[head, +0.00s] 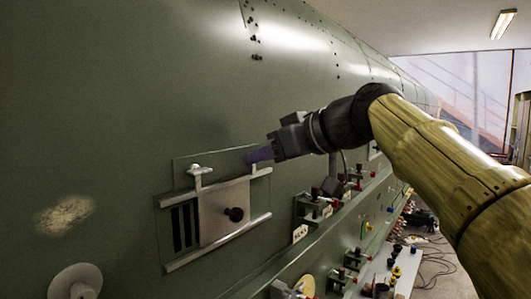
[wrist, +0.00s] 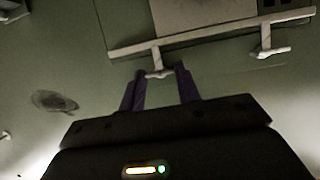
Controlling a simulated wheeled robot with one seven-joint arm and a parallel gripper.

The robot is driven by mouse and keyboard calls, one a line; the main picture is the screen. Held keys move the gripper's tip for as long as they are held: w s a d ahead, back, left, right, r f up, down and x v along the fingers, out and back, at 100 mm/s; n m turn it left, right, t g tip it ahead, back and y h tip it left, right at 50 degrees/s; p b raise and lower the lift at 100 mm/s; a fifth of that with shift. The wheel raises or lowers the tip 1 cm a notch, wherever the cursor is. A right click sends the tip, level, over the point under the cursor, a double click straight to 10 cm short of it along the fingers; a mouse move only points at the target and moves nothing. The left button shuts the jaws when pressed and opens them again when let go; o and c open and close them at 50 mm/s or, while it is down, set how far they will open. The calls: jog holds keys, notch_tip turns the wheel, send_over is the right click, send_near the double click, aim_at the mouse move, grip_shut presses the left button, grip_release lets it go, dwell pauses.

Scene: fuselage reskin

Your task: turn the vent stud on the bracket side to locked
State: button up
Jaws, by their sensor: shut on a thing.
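The vent on the green fuselage skin has a pale sliding plate (head: 222,212) with a black knob, between two rails. Two pale studs stand along its upper rail. The left stud (head: 200,171) is free and shows a short crossbar; it also shows in the wrist view (wrist: 266,50). My gripper (head: 258,155) is at the right stud, on the side toward the brackets. In the wrist view its purple fingers (wrist: 160,76) stand on both sides of this stud's crossbar (wrist: 158,74), shut on it. In the head view the fingers hide the top of this stud.
Dark slots (head: 184,228) are uncovered left of the plate. Brackets with red-handled clamps (head: 310,209) line a ledge to the right. A round grey disc (head: 76,283) is at lower left. The skin above the vent is clear.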

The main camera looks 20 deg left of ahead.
dwell(0.4)
jog(key=o, duration=0.7)
jog(key=shift+d, duration=0.1)
jog(key=b+v, duration=0.2)
jog(key=v, duration=1.5)
jog(key=shift+d, duration=0.1)
